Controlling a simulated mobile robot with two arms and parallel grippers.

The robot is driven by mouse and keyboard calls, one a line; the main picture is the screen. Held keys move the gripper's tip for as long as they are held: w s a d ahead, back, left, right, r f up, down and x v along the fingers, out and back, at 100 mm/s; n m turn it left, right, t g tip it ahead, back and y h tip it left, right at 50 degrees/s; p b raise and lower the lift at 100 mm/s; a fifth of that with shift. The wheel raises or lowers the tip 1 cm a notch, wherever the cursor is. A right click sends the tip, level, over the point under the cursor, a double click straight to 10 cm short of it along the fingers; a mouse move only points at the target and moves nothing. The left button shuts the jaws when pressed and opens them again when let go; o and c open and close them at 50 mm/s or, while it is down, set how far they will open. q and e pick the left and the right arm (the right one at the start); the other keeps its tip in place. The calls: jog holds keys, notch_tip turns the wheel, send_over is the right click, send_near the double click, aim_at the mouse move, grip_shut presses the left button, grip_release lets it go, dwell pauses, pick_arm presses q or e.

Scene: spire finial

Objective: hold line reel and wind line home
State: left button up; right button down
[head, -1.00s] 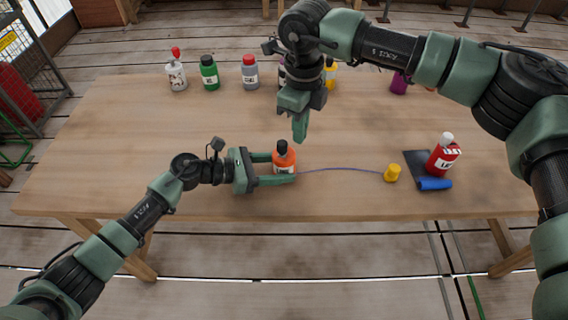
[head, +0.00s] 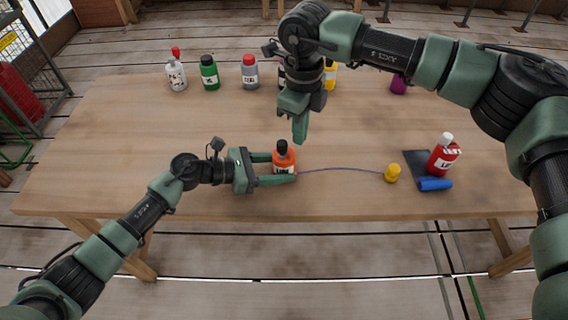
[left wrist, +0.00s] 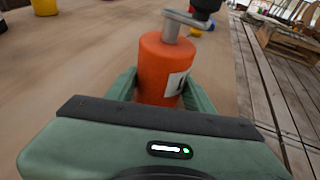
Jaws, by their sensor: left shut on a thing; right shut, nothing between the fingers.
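The line reel (head: 285,161) is an orange cylinder with a white label and a dark knob on top, upright near the table's front edge. In the left wrist view the reel (left wrist: 163,70) shows a grey crank arm (left wrist: 184,17) across its top. My left gripper (head: 284,168) is shut around the reel's sides, coming from the left. A thin bluish line (head: 340,169) runs right from the reel along the table to a small yellow piece (head: 392,173). My right gripper (head: 300,132) points down, shut and empty, above and slightly right of the reel, apart from its knob.
A red bottle (head: 442,157) stands at the right by a dark mat (head: 417,162) and a blue roll (head: 434,184). Several bottles, including a green one (head: 209,74) and a grey one (head: 250,73), stand along the back. The table's (head: 150,130) left and middle are mostly clear.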

aim_at(282, 143)
jog(key=shift+f, duration=1.3)
jog(key=shift+a, duration=0.1)
jog(key=shift+s+a, duration=0.2)
jog(key=shift+a, duration=0.35)
jog(key=shift+s+a, duration=0.45)
jog(key=shift+a, duration=0.1)
dwell(0.3)
jog(key=shift+s+a, duration=0.1)
jog(key=shift+a, duration=0.55)
dwell(0.8)
jog(key=shift+a, duration=0.1)
